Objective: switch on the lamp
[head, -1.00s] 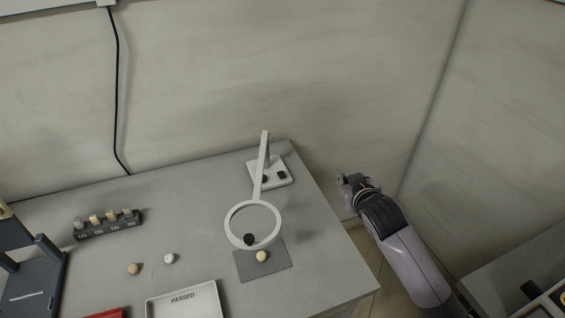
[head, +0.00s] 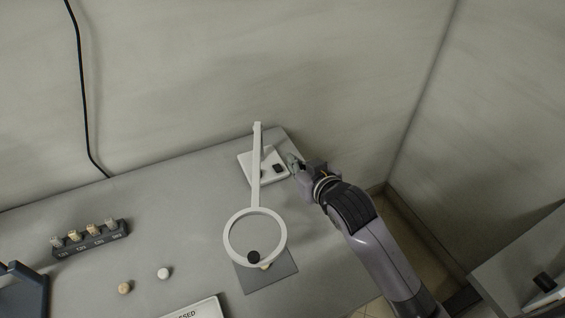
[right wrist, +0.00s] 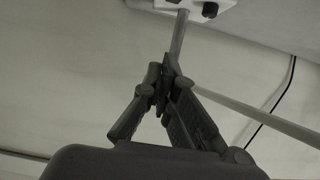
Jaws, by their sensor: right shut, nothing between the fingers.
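The lamp has a white ring head (head: 230,240) on a long white arm (head: 256,180), which rises from a white base (head: 247,160) near the table's back right corner. On the base are a black switch (head: 278,168) and another dark part, mostly behind the lamp arm. In the right wrist view the base (right wrist: 226,3) shows at the top with two dark knobs or switches (right wrist: 210,9). My right gripper (head: 292,160) is shut and empty, just right of the base; I cannot tell whether it touches. Its fingers (right wrist: 160,85) also show closed in the wrist view. My left gripper is not in view.
A grey mat (head: 268,283) with a pale round piece lies under the ring. Two small round pieces (head: 164,273) (head: 125,288) and a dark rack of samples (head: 90,240) are to the left.

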